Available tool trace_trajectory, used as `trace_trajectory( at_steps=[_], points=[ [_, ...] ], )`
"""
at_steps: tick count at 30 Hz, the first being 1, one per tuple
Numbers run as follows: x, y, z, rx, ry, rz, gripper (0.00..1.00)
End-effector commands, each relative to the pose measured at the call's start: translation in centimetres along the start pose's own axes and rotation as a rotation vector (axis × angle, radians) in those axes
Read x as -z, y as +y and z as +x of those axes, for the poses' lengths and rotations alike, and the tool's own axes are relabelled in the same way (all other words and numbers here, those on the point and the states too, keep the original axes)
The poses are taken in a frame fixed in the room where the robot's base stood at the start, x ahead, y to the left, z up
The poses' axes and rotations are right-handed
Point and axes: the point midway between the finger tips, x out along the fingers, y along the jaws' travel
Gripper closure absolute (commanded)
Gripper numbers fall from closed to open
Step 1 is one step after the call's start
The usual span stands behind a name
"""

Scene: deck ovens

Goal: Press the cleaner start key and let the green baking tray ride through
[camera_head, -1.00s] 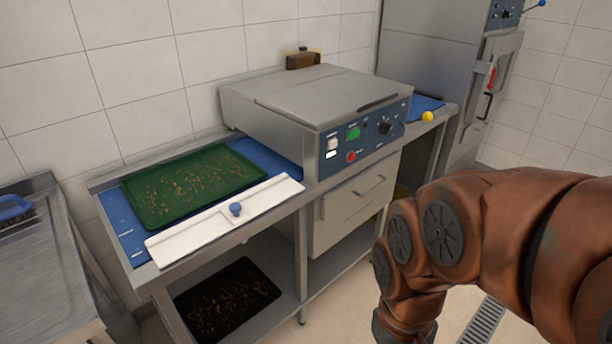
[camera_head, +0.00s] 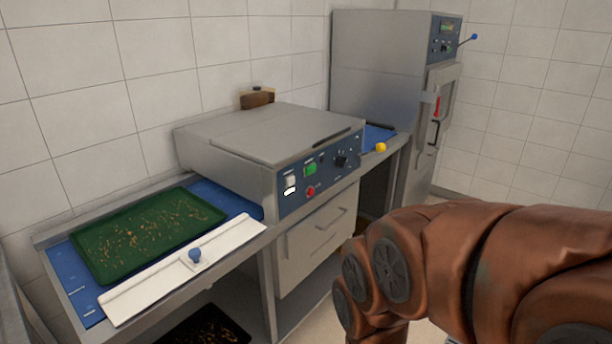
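The green baking tray (camera_head: 108,262) lies flat on the blue infeed belt (camera_head: 66,270) at the left of the grey tray cleaner (camera_head: 240,138). Brown crumbs are scattered over it. The cleaner's blue front panel (camera_head: 328,190) carries a green key (camera_head: 310,169), a red button (camera_head: 310,191), a white switch (camera_head: 290,181) and a black knob (camera_head: 341,161). Their labels are too small to read. My brown arm fills the lower right, to the right of the panel and apart from it. My gripper is outside the picture.
A white guide bar (camera_head: 140,284) with a blue knob (camera_head: 195,255) runs along the belt's front edge. A yellow ball-ended lever (camera_head: 380,147) sticks out near the outfeed (camera_head: 376,134). A tall grey cabinet (camera_head: 378,60) stands behind. A dark tray (camera_head: 208,328) lies on the lower shelf.

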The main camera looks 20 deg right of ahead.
Motion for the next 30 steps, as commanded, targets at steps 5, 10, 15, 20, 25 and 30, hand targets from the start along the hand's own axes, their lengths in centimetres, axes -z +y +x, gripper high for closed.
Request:
trace_trajectory(
  at_steps=[5,10,15,20,25,30],
  points=[
    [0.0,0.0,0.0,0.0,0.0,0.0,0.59],
    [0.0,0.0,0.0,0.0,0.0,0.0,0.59],
    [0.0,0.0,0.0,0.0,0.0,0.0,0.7],
    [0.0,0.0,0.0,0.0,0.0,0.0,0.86],
    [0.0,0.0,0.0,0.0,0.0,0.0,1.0],
    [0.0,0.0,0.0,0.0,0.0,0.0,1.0]
  ],
)
